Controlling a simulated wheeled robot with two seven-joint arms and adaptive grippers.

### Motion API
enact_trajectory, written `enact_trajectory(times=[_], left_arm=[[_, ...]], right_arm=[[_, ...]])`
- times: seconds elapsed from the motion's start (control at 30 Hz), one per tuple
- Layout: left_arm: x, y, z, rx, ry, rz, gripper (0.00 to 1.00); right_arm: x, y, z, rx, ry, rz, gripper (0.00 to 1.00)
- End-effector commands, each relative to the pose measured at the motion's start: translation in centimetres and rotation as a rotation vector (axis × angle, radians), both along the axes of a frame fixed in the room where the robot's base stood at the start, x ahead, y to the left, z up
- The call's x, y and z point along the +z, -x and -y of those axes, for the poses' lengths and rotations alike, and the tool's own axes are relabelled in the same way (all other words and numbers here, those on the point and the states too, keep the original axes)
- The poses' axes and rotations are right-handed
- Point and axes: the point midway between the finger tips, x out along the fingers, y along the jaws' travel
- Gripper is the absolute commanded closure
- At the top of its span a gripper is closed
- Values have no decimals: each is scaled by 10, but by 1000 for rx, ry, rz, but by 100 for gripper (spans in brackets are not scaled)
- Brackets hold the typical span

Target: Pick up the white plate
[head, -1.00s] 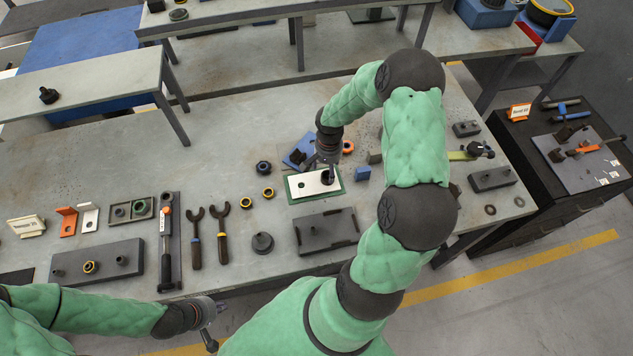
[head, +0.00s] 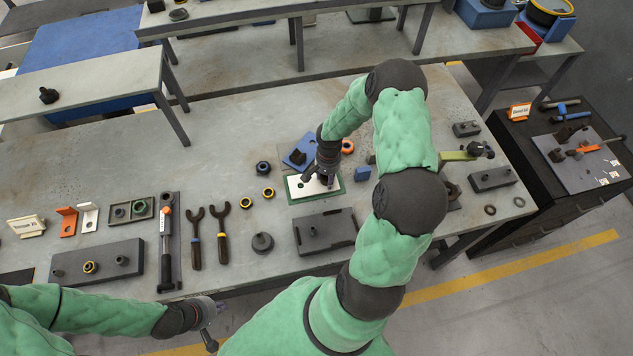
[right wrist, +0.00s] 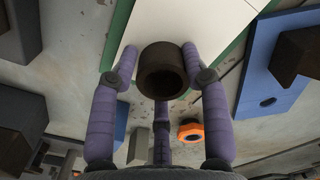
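The white plate (head: 297,188) lies on a green-edged base on the bench in the head view, partly hidden by my right gripper. It also shows at the top of the right wrist view (right wrist: 210,18). A dark hollow cylinder (right wrist: 163,72) stands at the plate in that view. My right gripper (head: 322,180) is low over the right part of the plate. Its spread fingers (right wrist: 158,62) straddle the cylinder; firm contact is not clear. My left gripper (head: 212,318) is off the bench's front edge, away from the plate; its opening is too small to judge.
A blue plate (head: 298,152) with a dark block lies just behind the white plate. An orange ring (head: 347,147) and a blue block (head: 363,173) are close to my right gripper. A dark grey fixture plate (head: 325,232) lies in front.

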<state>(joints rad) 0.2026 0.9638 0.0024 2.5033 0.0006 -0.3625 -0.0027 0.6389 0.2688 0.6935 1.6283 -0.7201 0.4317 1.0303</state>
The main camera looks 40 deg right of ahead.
Motion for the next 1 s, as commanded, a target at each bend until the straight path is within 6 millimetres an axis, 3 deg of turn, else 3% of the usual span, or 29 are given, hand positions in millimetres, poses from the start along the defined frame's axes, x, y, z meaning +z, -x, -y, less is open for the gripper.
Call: enact_trajectory(times=[0.03,0.1,0.57,0.87,1.0], left_arm=[[0,0,0,0,0,0,100],[0,0,0,0,0,0,100],[0,0,0,0,0,0,100],[3,0,0,0,0,0,100],[2,0,0,0,0,0,100]], right_arm=[[-1,1,-2,1,-3,-2,82],[-1,1,-2,1,-3,-3,100],[1,2,-3,2,-4,-5,100],[31,0,-1,1,-1,1,100],[45,8,-10,2,-2,-1,100]])
